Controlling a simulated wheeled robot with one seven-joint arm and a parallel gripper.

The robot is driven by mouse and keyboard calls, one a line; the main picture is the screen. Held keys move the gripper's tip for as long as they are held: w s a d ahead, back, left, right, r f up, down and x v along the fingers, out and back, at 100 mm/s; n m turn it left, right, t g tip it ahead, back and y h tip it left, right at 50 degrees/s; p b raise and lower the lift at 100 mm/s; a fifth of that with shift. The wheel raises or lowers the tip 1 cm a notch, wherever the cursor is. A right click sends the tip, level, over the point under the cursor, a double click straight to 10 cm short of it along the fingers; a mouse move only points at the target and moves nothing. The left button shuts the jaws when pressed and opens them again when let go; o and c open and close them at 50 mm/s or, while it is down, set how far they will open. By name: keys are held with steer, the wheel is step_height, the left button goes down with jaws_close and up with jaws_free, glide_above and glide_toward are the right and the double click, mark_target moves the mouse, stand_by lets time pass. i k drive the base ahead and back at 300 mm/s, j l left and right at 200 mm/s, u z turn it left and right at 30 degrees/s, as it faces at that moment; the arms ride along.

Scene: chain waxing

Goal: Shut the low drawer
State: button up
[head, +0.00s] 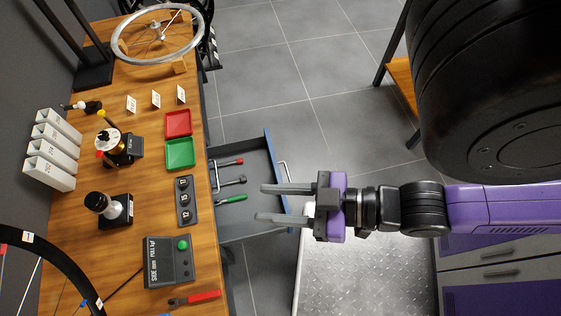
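The low drawer (244,217) is pulled out from the right side of the wooden workbench (148,215). My gripper (262,203) is open and empty, pointing left. In the picture its fingers overlap the drawer's front edge and part of the handle. I cannot tell whether they touch it.
The bench top carries a red tray (178,123), a green tray (180,153), a control box (169,262) and a wheel (158,35). A metal tread plate (350,280) lies below my arm. Grey tiled floor (310,75) is free beyond the drawer.

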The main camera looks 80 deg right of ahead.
mark_target(236, 223)
steer(key=k+j+z, duration=0.4)
steer(key=k+j, duration=0.15)
steer(key=k, duration=0.15)
steer(key=k+l+z, duration=0.35)
steer(key=k+l, duration=0.25)
steer(key=i+u, duration=0.2)
steer(key=i, duration=0.75)
